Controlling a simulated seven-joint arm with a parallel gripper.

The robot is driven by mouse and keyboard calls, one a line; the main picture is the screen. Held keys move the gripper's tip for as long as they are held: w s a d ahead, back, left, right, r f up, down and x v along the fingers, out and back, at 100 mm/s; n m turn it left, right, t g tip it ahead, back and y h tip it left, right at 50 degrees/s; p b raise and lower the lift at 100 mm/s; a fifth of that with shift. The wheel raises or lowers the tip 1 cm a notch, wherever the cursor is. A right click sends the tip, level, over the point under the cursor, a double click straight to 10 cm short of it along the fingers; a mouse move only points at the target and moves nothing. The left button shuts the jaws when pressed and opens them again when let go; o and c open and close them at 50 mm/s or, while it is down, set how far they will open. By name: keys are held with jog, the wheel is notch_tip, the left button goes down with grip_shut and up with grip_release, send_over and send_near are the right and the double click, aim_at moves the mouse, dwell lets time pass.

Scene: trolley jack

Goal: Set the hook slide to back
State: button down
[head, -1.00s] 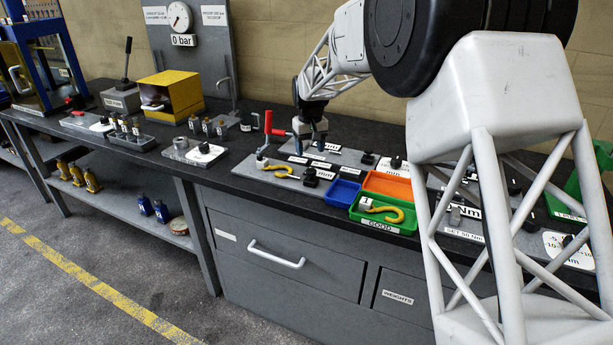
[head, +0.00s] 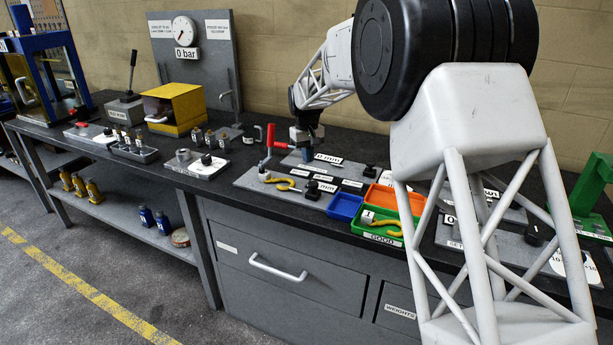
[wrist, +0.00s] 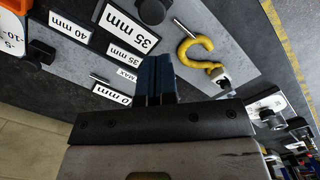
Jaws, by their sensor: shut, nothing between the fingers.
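My gripper (head: 306,146) is shut and empty, its blue fingers pointing down just above the grey hook plate (head: 248,183). In the wrist view the closed blue fingers (wrist: 157,78) lie between the label strips and the yellow hook. The yellow hook (head: 281,185) lies on the plate and also shows in the wrist view (wrist: 184,46). A black block (head: 313,191) stands to the right of the hook. In the wrist view a black knob (wrist: 152,11) is beyond the fingertips. I cannot tell which part is the hook slide.
A red upright handle (head: 270,137) stands left of my gripper. A blue tray (head: 344,207), an orange tray (head: 383,197) and a green tray (head: 360,229) holding another yellow hook sit to the right. A 0 mm label (head: 328,158) is close to my fingers.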

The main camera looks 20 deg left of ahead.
jog(key=w+a+r+n+g+h, duration=0.1)
jog(key=w+a+r+n+h, duration=0.1)
jog(key=a, duration=0.5)
jog(key=shift+w+r+n+h, duration=0.3)
jog(key=shift+w+n+h, duration=0.1)
jog(key=shift+w, duration=0.4)
jog(key=shift+f, duration=0.1)
send_near(318, 191)
jog(key=a+f, duration=0.2)
jog(key=a, duration=0.1)
jog(key=a+f, duration=0.2)
jog(key=shift+w, duration=0.4)
jog(key=d, duration=0.1)
jog(key=s+d, duration=0.1)
jog(key=shift+s+d, duration=0.1)
jog(key=shift+d, duration=0.15)
jog(key=shift+s+d, duration=0.25)
jog(key=shift+d, duration=0.2)
jog(key=shift+d, duration=0.1)
jog(key=shift+d+f, duration=0.15)
jog(key=shift+d, duration=2.05)
